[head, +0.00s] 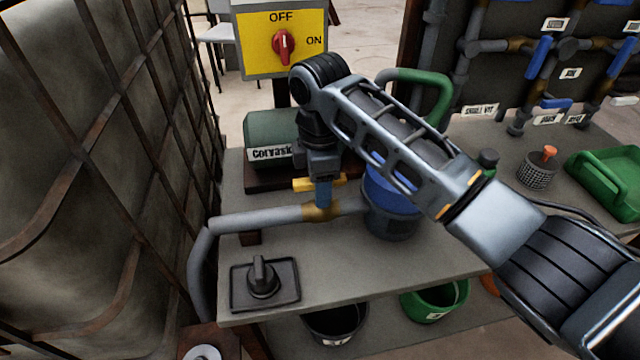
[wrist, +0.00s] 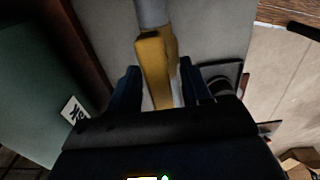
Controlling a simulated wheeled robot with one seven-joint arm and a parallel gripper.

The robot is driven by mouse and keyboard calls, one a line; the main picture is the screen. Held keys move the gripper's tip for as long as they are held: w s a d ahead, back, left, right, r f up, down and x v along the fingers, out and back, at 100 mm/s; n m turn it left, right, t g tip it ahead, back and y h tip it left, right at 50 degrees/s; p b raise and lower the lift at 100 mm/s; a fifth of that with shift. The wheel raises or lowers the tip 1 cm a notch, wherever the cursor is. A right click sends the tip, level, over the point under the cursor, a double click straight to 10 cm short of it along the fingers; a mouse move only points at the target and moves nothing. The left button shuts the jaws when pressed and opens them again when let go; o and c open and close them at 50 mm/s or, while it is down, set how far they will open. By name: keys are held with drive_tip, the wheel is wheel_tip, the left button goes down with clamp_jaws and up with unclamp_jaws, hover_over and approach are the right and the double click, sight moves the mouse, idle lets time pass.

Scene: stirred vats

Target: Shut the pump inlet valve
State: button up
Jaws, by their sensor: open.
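The pump inlet valve has a yellow lever handle (head: 304,184) above a brass-coloured body (head: 320,213) on a grey pipe (head: 262,218). The handle lies roughly along the pipe. It also shows in the wrist view (wrist: 153,70), close to the camera. My gripper (head: 324,197) points down over the valve. In the wrist view my gripper (wrist: 159,84) is open, with one blue finger on each side of the handle. I cannot tell whether either finger touches it. My gripper hides part of the handle and valve in the head view.
The green pump (head: 268,132) stands behind the valve. A yellow switch box (head: 283,42) with a red knob is above it. A blue container (head: 390,205) is right of the valve. A black knob on a tray (head: 263,280) is in front. A caged tank (head: 100,180) stands left.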

drive_tip(key=shift+f, duration=0.15)
drive_tip(key=shift+c, duration=0.3)
clamp_jaws()
